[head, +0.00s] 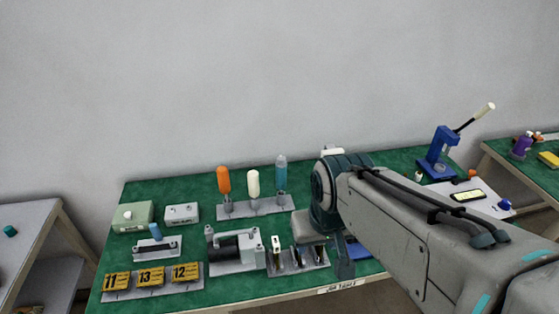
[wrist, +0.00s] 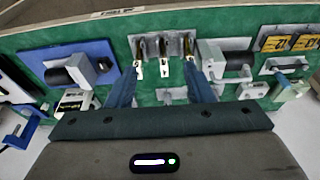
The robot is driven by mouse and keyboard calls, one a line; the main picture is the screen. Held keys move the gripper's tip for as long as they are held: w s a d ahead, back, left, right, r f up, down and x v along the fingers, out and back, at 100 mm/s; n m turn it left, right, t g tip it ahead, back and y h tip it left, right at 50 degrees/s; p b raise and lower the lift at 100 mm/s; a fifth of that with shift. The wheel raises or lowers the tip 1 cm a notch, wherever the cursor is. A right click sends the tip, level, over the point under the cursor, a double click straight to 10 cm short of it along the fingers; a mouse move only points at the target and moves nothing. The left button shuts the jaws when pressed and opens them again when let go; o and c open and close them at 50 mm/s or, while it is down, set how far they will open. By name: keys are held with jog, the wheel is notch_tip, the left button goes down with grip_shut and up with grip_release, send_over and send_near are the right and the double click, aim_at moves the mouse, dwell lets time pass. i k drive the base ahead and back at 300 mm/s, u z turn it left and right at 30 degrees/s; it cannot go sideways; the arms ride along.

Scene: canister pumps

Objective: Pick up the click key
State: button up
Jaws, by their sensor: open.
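A grey rack (wrist: 178,41) in the wrist view holds a row of slim upright pieces with white tags; one of them (wrist: 164,56) stands near the middle. The click key may be among them, but I cannot tell which piece it is. The same rack (head: 312,262) shows at the front of the green table in the head view, partly behind my arm. My gripper (wrist: 160,70) is open and empty, its two blue fingers spread apart toward the rack. The fingertips look apart from the pieces. In the head view my arm hides part of the gripper.
A grey machine with a dark cylinder (head: 236,249) stands left of the rack. Yellow numbered blocks (head: 150,277) lie at the front left. Orange, white and teal handles (head: 253,184) stand behind. A blue plate (wrist: 70,65) with a dark cylinder borders the rack's other side.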

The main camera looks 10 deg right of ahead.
aim_at(281, 174)
jog(key=k, duration=1.3)
jog(key=u, duration=0.7)
jog(key=i, duration=1.65)
jog(key=z, duration=0.75)
